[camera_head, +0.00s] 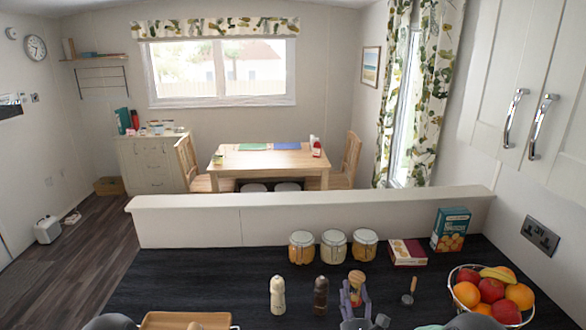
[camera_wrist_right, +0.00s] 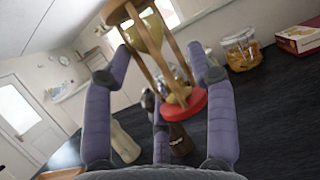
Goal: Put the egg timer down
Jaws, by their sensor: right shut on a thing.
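The egg timer (camera_wrist_right: 152,52) is an hourglass with wooden posts, a wooden end and a red end. My right gripper (camera_wrist_right: 160,95) is shut on it, with purple-grey fingers on both sides. In the head view the same gripper (camera_head: 355,292) is over the dark counter (camera_head: 235,285), and the egg timer's wooden end (camera_head: 357,277) shows above the fingers. I cannot tell whether its lower end touches the counter. My left gripper is not in view.
A cream mill (camera_head: 278,295) and a dark mill (camera_head: 321,295) stand left of the gripper. Several jars (camera_head: 334,247) line the back. A wooden-handled tool (camera_head: 409,291) and a fruit bowl (camera_head: 492,318) are to the right. A wooden tray (camera_head: 185,320) is front left. The counter's left part is clear.

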